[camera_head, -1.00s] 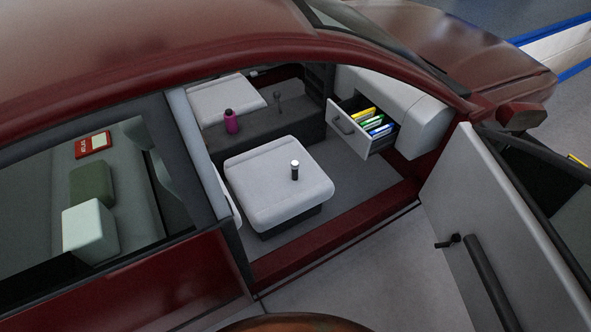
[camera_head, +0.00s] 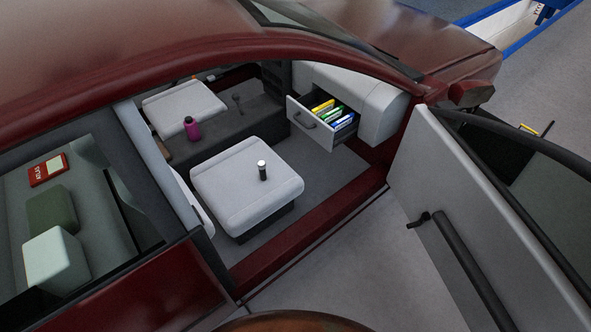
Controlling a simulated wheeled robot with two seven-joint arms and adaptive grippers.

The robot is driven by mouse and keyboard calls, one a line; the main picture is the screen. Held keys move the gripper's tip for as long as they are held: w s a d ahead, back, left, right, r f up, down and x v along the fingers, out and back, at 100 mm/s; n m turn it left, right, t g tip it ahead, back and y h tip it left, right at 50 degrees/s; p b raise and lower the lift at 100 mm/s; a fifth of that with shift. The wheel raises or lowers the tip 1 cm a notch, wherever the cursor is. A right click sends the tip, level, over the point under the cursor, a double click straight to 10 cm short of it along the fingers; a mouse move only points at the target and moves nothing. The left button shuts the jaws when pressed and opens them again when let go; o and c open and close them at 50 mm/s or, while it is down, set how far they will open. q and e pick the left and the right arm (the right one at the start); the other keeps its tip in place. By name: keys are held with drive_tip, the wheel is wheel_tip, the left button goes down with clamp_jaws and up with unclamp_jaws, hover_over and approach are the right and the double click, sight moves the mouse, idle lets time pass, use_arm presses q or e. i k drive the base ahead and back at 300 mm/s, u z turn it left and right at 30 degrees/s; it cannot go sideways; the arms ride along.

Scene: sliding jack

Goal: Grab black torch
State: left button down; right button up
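The black torch (camera_head: 263,171) stands upright on the light grey seat (camera_head: 240,189) nearest the open car door. It is a small dark cylinder with a pale top. Neither of my grippers shows in the head view, so I cannot see their state. Nothing is seen touching the torch.
The open door (camera_head: 470,215) stands at the right. An open drawer (camera_head: 311,124) with several coloured items juts from the dashboard. A magenta bottle (camera_head: 192,129) stands between the seats. The dark red sill (camera_head: 310,238) and roof edge (camera_head: 160,68) bound the doorway.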

sight(261, 164)
drive_tip(key=z, duration=1.25)
drive_tip(key=i, duration=1.35)
drive_tip(key=u, duration=3.2)
